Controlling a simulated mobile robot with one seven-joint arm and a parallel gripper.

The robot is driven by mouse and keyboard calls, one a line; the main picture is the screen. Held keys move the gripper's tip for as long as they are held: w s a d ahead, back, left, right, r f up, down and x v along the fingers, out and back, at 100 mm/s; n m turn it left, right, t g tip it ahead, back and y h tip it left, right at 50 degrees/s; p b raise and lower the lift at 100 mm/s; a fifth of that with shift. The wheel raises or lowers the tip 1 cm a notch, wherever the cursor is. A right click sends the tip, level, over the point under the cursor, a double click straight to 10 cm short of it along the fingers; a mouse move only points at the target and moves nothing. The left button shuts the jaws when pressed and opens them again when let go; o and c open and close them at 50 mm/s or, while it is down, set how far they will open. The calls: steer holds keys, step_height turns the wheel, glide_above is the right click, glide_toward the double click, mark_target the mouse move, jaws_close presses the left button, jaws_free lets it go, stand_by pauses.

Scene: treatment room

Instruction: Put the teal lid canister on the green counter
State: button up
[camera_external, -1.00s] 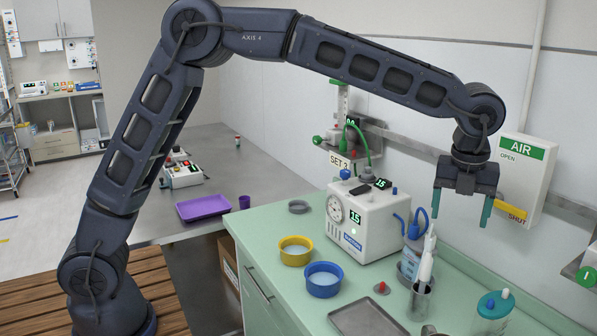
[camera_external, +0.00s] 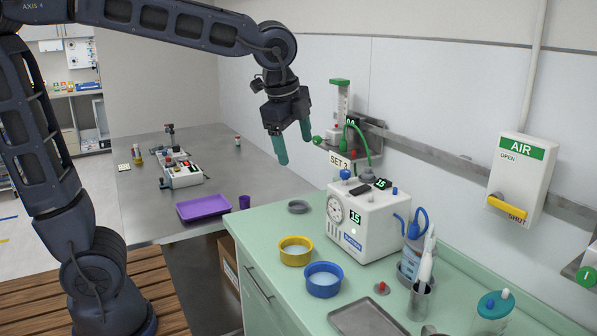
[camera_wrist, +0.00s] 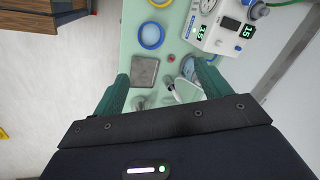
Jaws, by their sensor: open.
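The teal lid canister (camera_external: 495,307) stands upright on the green counter (camera_external: 262,222) at the lower right of the external view. My gripper (camera_external: 294,151) is open and empty, high in the air, well to the left of the canister. In the wrist view my gripper (camera_wrist: 161,72) spreads its teal fingers over the counter (camera_wrist: 133,38). I cannot make out the canister there.
On the counter are a yellow bowl (camera_external: 296,259), a blue bowl (camera_external: 323,287), a metal tray (camera_external: 366,320), a white device (camera_external: 367,232), a bottle (camera_external: 409,264) and a metal cup (camera_external: 419,301). A wall rail (camera_external: 445,155) and air box (camera_external: 523,180) are behind. A purple tray (camera_external: 203,208) lies on the grey table.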

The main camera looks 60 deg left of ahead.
steer(key=s+a+f+n, duration=0.2)
steer(key=s+a+n, duration=0.1)
steer(key=s, duration=0.3)
steer(key=s+a+f+n+t, duration=0.1)
steer(key=s+a+f+n, duration=0.1)
steer(key=s+a+n, duration=0.2)
steer(key=s+a+f+n+h, duration=0.1)
steer(key=s+a+n, duration=0.3)
steer(key=s, duration=0.6)
steer(key=shift+s+a+f+n+t, duration=0.2)
steer(key=shift+f+n+t, duration=0.1)
steer(key=shift+f+n, duration=0.55)
